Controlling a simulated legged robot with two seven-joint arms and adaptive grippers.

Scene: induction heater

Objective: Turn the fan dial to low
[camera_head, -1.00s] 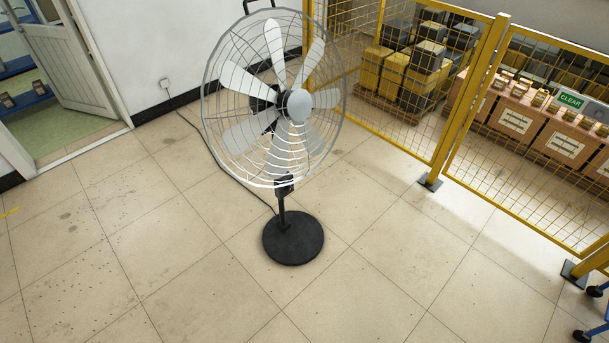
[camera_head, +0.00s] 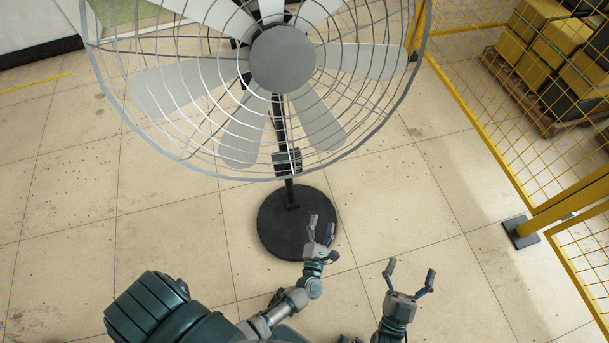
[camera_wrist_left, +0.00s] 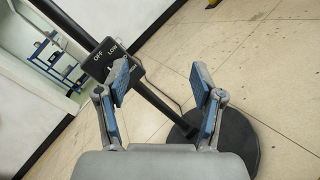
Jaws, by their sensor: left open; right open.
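The pedestal fan (camera_head: 282,58) stands ahead of me with its caged head high and its round black base (camera_head: 283,225) on the floor. Its dark control box (camera_head: 287,162) sits on the pole below the cage. In the left wrist view the control box (camera_wrist_left: 100,62) shows the words OFF and LOW; a finger covers part of it, and I cannot make out the dial's setting. My left gripper (camera_head: 322,224) is open and empty, below and right of the box in the head view; its left finger overlaps the box in the wrist view (camera_wrist_left: 160,68). My right gripper (camera_head: 411,268) is open and empty, further right.
A yellow mesh fence (camera_head: 480,130) runs along the right, with a post foot (camera_head: 521,233) on the floor. Yellow and black boxes (camera_head: 560,45) stand on a pallet behind it. The tiled floor around the fan base is clear.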

